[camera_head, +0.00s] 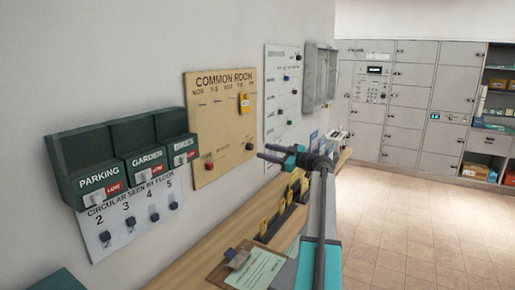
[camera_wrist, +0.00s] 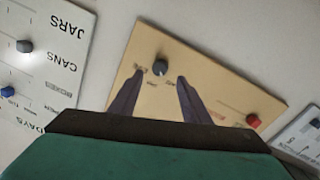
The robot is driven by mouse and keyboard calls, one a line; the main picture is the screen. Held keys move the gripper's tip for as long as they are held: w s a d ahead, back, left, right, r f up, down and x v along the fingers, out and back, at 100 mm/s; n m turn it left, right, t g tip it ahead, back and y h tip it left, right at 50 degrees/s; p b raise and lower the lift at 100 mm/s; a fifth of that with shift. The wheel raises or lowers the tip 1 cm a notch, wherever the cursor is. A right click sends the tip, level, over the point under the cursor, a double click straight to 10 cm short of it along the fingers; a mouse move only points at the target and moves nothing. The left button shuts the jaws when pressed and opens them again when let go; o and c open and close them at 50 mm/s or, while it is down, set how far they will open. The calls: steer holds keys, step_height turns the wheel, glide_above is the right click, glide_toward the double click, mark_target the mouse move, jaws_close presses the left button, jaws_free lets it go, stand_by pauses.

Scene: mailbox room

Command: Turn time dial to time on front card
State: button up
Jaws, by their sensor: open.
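The tan COMMON ROOM board (camera_head: 205,118) hangs on the left wall; it also shows upside down in the wrist view (camera_wrist: 215,85). A dark round dial (camera_wrist: 160,68) with small marks around it sits on this board. My gripper (camera_wrist: 160,75) is open, its two fingers pointing at the board with the dial between or just beyond their tips; contact cannot be told.
A red knob (camera_head: 209,166) is on the same board. Green boxes labelled PARKING, GARDEN and BIKES (camera_head: 135,160) are at left. A white board with knobs (camera_head: 283,92) hangs to the right. A clipboard (camera_head: 255,268) lies on the wooden shelf (camera_head: 190,262). The tiled floor at right is clear.

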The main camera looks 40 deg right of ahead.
mark_target(252, 147)
steer(key=shift+w+a+p, duration=0.25)
steer(key=shift+w+p, duration=0.15)
steer(key=shift+w, duration=1.1)
steer(key=shift+w+a+p, duration=0.2)
steer(key=shift+w+p, duration=0.15)
steer(key=shift+w, duration=1.1)
steer(key=shift+d, duration=0.1)
steer(key=c, duration=1)
steer(key=shift+c, duration=0.2)
steer(key=shift+f+m+b, duration=0.1)
steer(key=shift+m+b, duration=0.5)
steer(key=shift+b, duration=0.25)
steer(key=shift+m+b, duration=1.1)
steer(key=shift+b, duration=0.1)
steer(key=m+b, duration=0.2)
steer(key=m, duration=0.3)
steer(key=shift+r+g, duration=0.2)
steer(key=shift+g, duration=0.2)
